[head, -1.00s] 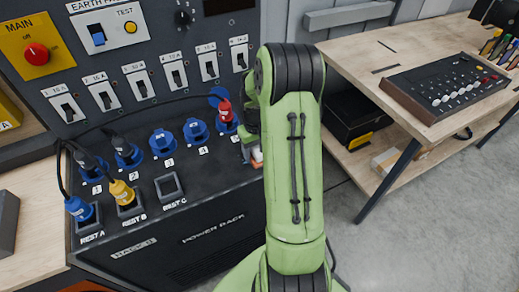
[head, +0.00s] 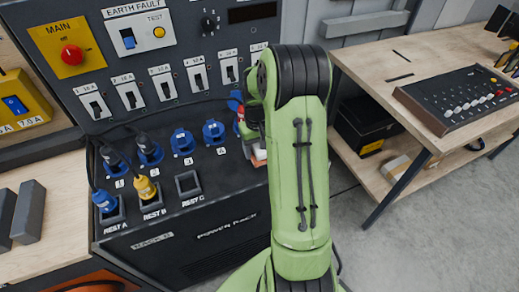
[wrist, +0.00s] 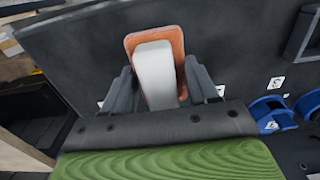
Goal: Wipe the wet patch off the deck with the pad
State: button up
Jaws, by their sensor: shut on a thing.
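My gripper (wrist: 158,72) is shut on the pad, with one dark finger on each side. The pad (wrist: 178,48) has an orange-brown base and a pale grip block; in the head view its pale part (head: 259,152) shows just left of my green arm. The deck (head: 225,190) is the dark sloping top of the power rack, and it also fills much of the wrist view (wrist: 80,45). The pad is over or against the deck's right part; I cannot tell whether it touches. I cannot make out the wet patch in either view.
Blue sockets (head: 182,142) line the deck left of the pad. A blue plug (head: 104,201) and a yellow plug (head: 145,188) with cables stand in rests A and B; rest C (head: 188,184) is empty. A wooden bench (head: 385,75) with a control box (head: 460,90) stands right.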

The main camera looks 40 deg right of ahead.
jog(key=shift+r+p, duration=1.15)
jog(key=shift+r, duration=0.6)
